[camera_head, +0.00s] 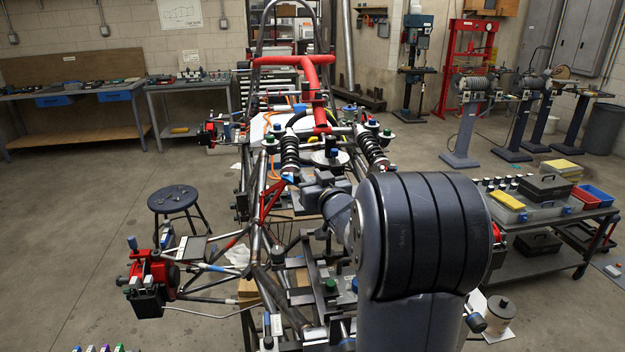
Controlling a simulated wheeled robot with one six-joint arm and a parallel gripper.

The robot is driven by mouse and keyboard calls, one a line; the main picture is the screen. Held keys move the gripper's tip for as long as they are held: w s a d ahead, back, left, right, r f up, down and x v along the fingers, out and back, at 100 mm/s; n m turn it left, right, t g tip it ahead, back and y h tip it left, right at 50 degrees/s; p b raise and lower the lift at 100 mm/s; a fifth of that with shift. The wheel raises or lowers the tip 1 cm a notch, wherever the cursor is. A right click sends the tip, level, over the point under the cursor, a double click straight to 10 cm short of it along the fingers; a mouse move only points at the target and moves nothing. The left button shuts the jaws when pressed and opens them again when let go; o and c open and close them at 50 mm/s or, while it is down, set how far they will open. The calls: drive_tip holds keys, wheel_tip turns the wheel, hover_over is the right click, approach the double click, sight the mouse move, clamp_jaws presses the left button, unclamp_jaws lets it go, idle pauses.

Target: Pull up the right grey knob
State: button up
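My arm (425,235) fills the right foreground of the head view. Its dark grey wrist end (338,208) points left over the middle of the tube chassis (262,235). My gripper's fingers cannot be made out against the grey parts there, so whether they are open or shut is unclear. Two black coil-over shocks (289,155) (373,152) stand on the chassis beyond the wrist. Small round fittings with blue and green caps (376,128) sit near the right shock. A round grey disc (329,158) lies between the shocks. I cannot tell which small part is the right grey knob.
A cart (545,262) with boxes and bins stands at the right. A grey canister (499,311) is at the lower right. A round stool (173,200) stands left of the chassis. Workbenches (75,95) line the back left. The left floor is mostly clear.

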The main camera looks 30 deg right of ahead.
drive_tip(key=o, duration=0.4)
drive_tip(key=shift+r, duration=0.1)
drive_tip(key=s+b, duration=0.1)
drive_tip(key=s, duration=0.9)
drive_tip(key=shift+s+a+b, duration=0.35)
drive_tip(key=shift+s+a, duration=0.05)
drive_tip(key=shift+a, duration=0.05)
drive_tip(key=w, duration=0.3)
drive_tip(key=w+p, duration=0.1)
drive_tip(key=w, duration=0.3)
drive_tip(key=w+p, duration=0.1)
drive_tip(key=w, duration=0.3)
drive_tip(key=shift+d, duration=0.4)
drive_tip(key=shift+f+b, duration=0.55)
drive_tip(key=shift+f, duration=0.15)
drive_tip(key=shift+s+f, duration=0.1)
drive_tip(key=shift+f, duration=0.25)
